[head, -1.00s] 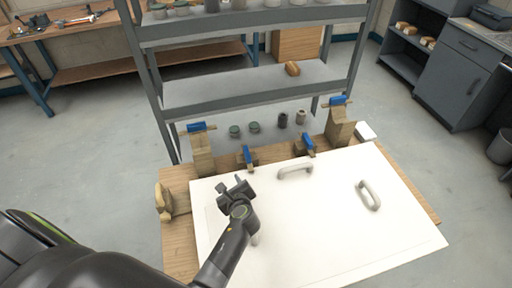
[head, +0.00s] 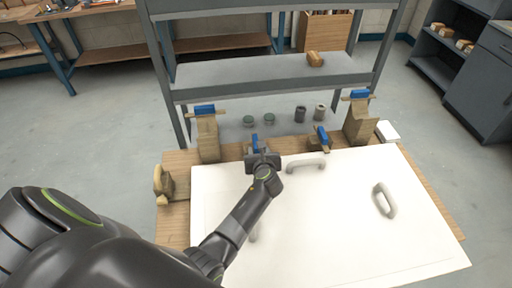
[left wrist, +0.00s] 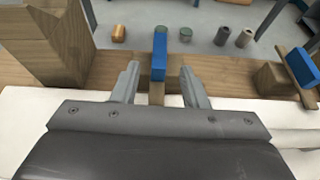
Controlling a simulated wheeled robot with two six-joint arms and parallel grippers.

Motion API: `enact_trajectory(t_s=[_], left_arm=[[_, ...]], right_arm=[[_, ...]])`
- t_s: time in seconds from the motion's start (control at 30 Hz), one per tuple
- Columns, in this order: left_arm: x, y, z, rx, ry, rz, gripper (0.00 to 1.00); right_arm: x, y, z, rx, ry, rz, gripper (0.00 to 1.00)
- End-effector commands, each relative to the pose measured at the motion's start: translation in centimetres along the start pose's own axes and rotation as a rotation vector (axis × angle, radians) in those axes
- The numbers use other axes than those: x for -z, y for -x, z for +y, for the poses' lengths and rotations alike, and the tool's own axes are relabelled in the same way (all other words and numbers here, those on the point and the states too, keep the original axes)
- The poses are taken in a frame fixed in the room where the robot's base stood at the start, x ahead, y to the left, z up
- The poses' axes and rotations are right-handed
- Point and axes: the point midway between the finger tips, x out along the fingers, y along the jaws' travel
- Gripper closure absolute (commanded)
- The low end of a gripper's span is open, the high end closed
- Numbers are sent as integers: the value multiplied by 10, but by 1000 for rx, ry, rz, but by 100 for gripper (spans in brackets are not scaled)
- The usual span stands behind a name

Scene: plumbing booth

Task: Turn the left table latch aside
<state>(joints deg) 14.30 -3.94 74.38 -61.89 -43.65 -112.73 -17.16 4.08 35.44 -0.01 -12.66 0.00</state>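The left table latch (head: 255,143) has a blue handle on a wooden piece and stands at the back edge of the white panel (head: 330,225). In the left wrist view the blue handle (left wrist: 160,55) points up. My left gripper (head: 263,157) is just in front of this latch. In the left wrist view its two fingers (left wrist: 160,75) are apart, with the blue handle between or just beyond their tips. I cannot tell whether a finger touches it. The lower part of the latch is partly hidden in the head view. My right gripper is not in view.
A second small blue latch (head: 321,136) stands to the right. Taller wooden blocks with blue tops stand at the left (head: 207,135) and right (head: 359,120). Two pale handles (head: 306,164) (head: 384,200) rise from the panel. A grey shelf (head: 270,78) is behind.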

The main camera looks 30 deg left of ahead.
Motion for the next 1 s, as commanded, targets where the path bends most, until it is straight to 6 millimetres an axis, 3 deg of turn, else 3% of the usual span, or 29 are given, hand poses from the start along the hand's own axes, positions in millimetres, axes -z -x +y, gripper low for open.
enact_trajectory(t_s=[0.03, 0.5, 0.7, 1.0], left_arm=[[4, -11, 0, 0, -1, -3, 60], [4, -70, 0, -1, 0, -2, 60], [2, -83, 0, 0, 0, -1, 60], [0, -86, 0, 0, 0, 0, 60]], right_arm=[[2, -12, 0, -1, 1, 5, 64], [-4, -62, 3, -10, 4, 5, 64], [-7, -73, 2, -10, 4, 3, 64], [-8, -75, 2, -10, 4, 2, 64]])
